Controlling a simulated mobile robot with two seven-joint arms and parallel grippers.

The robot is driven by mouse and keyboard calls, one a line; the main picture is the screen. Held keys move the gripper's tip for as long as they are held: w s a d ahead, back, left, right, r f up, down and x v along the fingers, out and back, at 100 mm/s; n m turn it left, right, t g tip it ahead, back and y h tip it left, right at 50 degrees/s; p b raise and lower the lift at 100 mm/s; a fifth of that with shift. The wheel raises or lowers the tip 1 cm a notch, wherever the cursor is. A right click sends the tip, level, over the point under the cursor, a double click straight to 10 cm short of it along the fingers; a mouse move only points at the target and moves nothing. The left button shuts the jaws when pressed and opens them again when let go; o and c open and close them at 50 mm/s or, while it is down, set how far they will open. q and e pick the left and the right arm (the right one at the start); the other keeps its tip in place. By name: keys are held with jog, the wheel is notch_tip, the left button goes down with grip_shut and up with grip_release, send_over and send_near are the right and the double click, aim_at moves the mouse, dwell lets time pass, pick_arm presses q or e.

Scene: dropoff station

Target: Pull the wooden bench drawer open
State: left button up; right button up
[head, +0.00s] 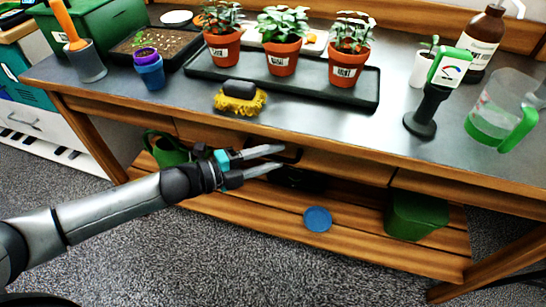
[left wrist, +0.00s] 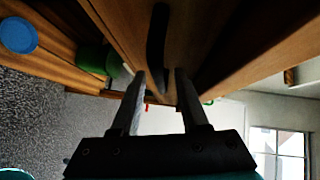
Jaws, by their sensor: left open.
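The wooden bench drawer (head: 345,169) is set under the front edge of the bench top, and it looks closed. My left gripper (head: 282,156) is in front of its left part, fingers apart and pointing right. In the left wrist view, the dark bar handle (left wrist: 158,40) runs along the wooden drawer front (left wrist: 190,25). The handle's lower end appears between the two open fingers of my left gripper (left wrist: 161,76). I cannot tell whether the fingers touch it. In the head view the gripper partly hides the handle area. My right gripper is not in view.
The bench top (head: 330,127) carries a tray (head: 215,75) of potted plants, a yellow brush (head: 240,100), a dark-based meter (head: 420,125) and a jug (head: 490,125). The lower shelf (head: 370,237) holds a blue disc (head: 318,219) and a green bin (head: 416,215). Floor in front is clear.

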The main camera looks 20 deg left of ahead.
pick_arm(q)
jog(key=shift+w+d, duration=0.15)
jog(key=shift+c, duration=0.3)
grip_shut()
dwell(1.1)
